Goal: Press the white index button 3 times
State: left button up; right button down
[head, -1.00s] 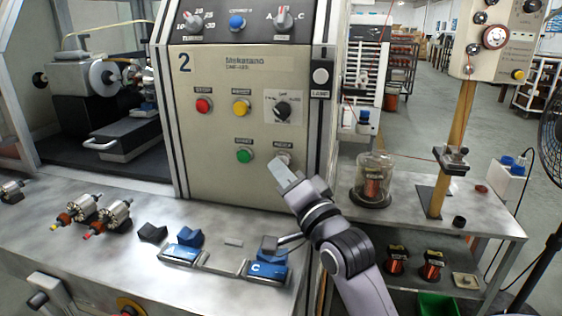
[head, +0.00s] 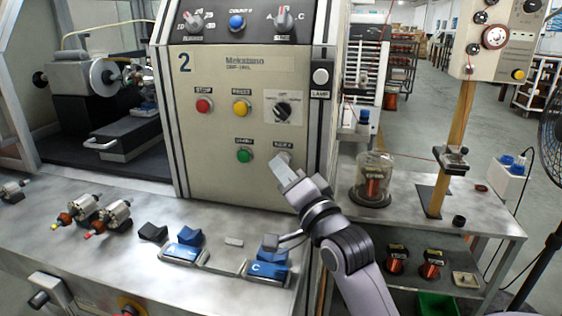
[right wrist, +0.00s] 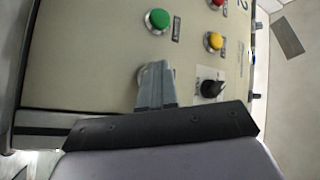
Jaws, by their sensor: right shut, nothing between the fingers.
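The white index button (head: 285,155) sits low on the beige control panel, right of the green button, under its label. My right gripper (head: 278,164) is shut and empty, its fingertips in front of the button and covering most of it. My left gripper is not in view.
Nearby on the panel are a green button (head: 245,156), a yellow button (head: 241,107), a red button (head: 204,105) and a black selector knob (head: 282,110). A white lamp (head: 320,76) is on the right post.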

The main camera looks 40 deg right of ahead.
jog(key=shift+s+a, duration=0.55)
jog(key=shift+a, duration=0.05)
jog(key=shift+p, duration=0.45)
jog(key=shift+w+d, duration=0.1)
jog(key=shift+w+d, duration=0.2)
jog(key=shift+d, duration=0.05)
jog(key=shift+w+d, duration=0.3)
dwell(0.7)
jog(key=shift+s+a, duration=0.1)
dwell(0.3)
jog(key=shift+s+a, duration=0.5)
jog(key=shift+a, duration=0.05)
